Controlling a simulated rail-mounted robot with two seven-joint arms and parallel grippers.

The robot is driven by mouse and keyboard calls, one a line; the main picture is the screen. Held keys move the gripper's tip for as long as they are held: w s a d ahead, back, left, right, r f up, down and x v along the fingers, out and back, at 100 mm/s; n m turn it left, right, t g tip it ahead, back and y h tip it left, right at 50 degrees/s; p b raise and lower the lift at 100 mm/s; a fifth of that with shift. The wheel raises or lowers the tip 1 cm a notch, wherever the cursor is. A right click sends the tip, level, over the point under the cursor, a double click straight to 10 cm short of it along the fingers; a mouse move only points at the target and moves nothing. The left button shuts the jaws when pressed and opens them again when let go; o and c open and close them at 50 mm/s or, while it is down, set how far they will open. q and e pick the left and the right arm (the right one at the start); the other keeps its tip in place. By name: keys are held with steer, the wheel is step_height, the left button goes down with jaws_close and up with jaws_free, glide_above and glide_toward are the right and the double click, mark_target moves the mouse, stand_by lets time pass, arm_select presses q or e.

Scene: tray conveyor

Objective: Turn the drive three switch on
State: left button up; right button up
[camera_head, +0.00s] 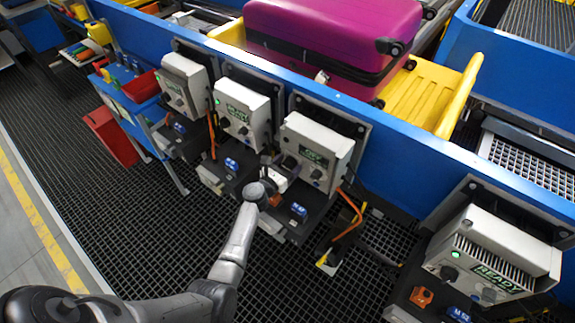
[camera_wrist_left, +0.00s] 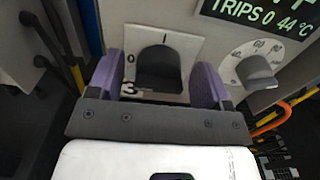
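The switch (camera_wrist_left: 158,66) is a dark knob on a pale plate marked 0, I and 3 in the left wrist view. The 0 is at its upper left and the I above it. Its pointer is unclear. My left gripper (camera_wrist_left: 156,76) is open, with a purple finger on each side of the knob; I cannot tell if they touch it. In the head view my left gripper (camera_head: 280,177) is at the lower left of a pale drive box (camera_head: 325,139) with a lit green display, and hides the switch there. My right gripper is not in view.
A grey dial (camera_wrist_left: 256,74) sits right of the switch, below a green display (camera_wrist_left: 262,20). Other drive boxes (camera_head: 243,105) stand to the left and one (camera_head: 495,240) to the right. An orange cable (camera_head: 350,208) hangs nearby. A purple suitcase (camera_head: 325,35) lies in a yellow tray (camera_head: 455,95).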

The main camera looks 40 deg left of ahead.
arm_select(q)
steer(key=c, duration=0.9)
steer(key=m+b, duration=0.1)
steer(key=m, duration=0.1)
steer(key=m+b, duration=0.1)
steer(key=shift+d+f+m, duration=0.1)
steer(key=shift+f+m, duration=0.1)
steer(key=shift+m, duration=0.2)
steer(key=m+b, duration=0.3)
steer(key=m, duration=0.2)
steer(key=m+b, duration=0.1)
steer(key=m, duration=0.4)
steer(key=shift+d, duration=0.1)
steer(key=shift+m+b, duration=0.4)
steer(key=shift+m, duration=1.8)
